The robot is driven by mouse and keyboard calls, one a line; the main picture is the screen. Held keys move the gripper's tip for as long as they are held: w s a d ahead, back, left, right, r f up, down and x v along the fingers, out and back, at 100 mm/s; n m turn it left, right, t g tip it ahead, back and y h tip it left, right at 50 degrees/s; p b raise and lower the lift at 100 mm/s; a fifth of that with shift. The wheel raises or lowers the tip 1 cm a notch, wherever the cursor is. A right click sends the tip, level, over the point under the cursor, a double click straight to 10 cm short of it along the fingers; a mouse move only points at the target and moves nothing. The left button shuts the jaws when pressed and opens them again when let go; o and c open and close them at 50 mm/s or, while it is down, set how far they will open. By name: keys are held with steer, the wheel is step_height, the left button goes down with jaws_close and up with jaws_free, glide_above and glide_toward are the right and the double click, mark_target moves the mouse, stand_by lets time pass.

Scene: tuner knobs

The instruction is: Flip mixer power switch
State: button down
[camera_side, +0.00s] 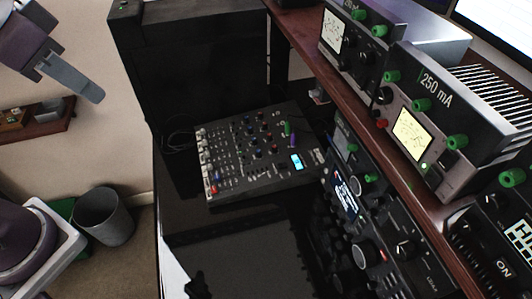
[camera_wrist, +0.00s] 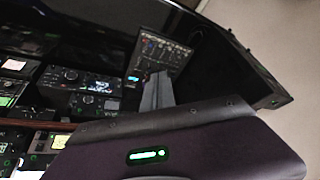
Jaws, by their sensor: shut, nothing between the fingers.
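The mixer (camera_side: 255,150) lies on the black desk in the side view, with several knobs, faders and a small lit blue screen. Its power switch is too small to make out. The mixer also shows in the wrist view (camera_wrist: 160,55), partly hidden behind my gripper fingers. My gripper (camera_side: 92,92) is at the upper left of the side view, shut and empty, well apart from the mixer. In the wrist view my gripper (camera_wrist: 158,80) points toward the mixer.
Radio units with green knobs (camera_side: 415,120) stand on a wooden shelf at the right. More radio gear (camera_side: 365,215) sits below it, right of the mixer. A grey bin (camera_side: 104,216) stands on the floor at the left.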

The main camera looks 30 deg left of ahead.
steer(key=w+d+m+g, duration=0.15)
steer(key=w+d, duration=0.25)
steer(key=w, duration=0.6)
steer(key=m+g+h, duration=0.1)
steer(key=m+g, duration=0.1)
steer(key=m, duration=0.4)
glide_above(279, 166)
steer(key=s, duration=0.1)
step_height(279, 166, down, 19)
steer(key=shift+a+f, duration=0.15)
steer(key=shift+a, duration=0.25)
steer(key=f, duration=1.3)
steer(key=shift+w+d, duration=0.35)
steer(key=shift+f, duration=0.4)
steer(key=shift+s+a, duration=0.1)
